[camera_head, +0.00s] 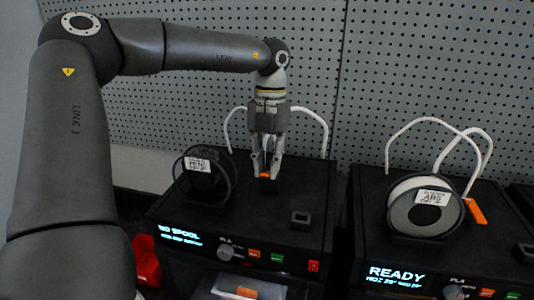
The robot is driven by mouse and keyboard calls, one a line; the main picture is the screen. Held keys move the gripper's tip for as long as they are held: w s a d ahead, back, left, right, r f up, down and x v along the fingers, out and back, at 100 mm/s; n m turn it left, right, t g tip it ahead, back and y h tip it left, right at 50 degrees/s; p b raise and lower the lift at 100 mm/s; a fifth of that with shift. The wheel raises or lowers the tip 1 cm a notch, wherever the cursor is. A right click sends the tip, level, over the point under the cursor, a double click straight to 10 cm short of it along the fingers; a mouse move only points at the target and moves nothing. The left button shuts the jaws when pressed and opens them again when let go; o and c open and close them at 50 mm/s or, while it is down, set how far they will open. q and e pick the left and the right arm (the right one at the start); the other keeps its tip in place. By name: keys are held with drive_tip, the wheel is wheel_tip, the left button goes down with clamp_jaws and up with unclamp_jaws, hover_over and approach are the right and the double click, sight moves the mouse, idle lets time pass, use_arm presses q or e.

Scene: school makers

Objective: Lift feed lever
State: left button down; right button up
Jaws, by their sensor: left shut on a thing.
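My left gripper (266,168) reaches down from above onto the top of the left black machine (300,190). On the right machine (360,232), a similar orange lever (477,211) is tilted beside the spool. My right gripper is not in view.
A dark spool (222,180) stands left of my gripper, and a white spool (408,218) sits on the right machine. White tubes (318,117) arch behind my gripper. A small black square block (300,220) is at front. A grey pegboard (400,60) closes off the back.

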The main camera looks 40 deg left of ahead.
use_arm(q)
drive_tip(key=shift+w+a+r+g+p, duration=0.15)
drive_tip(key=shift+w+r+g+p, duration=0.2)
drive_tip(key=shift+p, duration=0.3)
drive_tip(key=shift+s+f, duration=0.1)
drive_tip(key=c, duration=1.3)
unclamp_jaws()
drive_tip(key=r, duration=0.4)
drive_tip(key=w+a+r, duration=0.1)
drive_tip(key=r, duration=0.2)
drive_tip(key=w+r, duration=0.1)
drive_tip(key=r, duration=0.3)
drive_tip(key=shift+w+a+r, duration=0.15)
drive_tip(key=shift+w+r, duration=0.1)
drive_tip(key=shift+r, duration=0.05)
drive_tip(key=shift+f, duration=0.1)
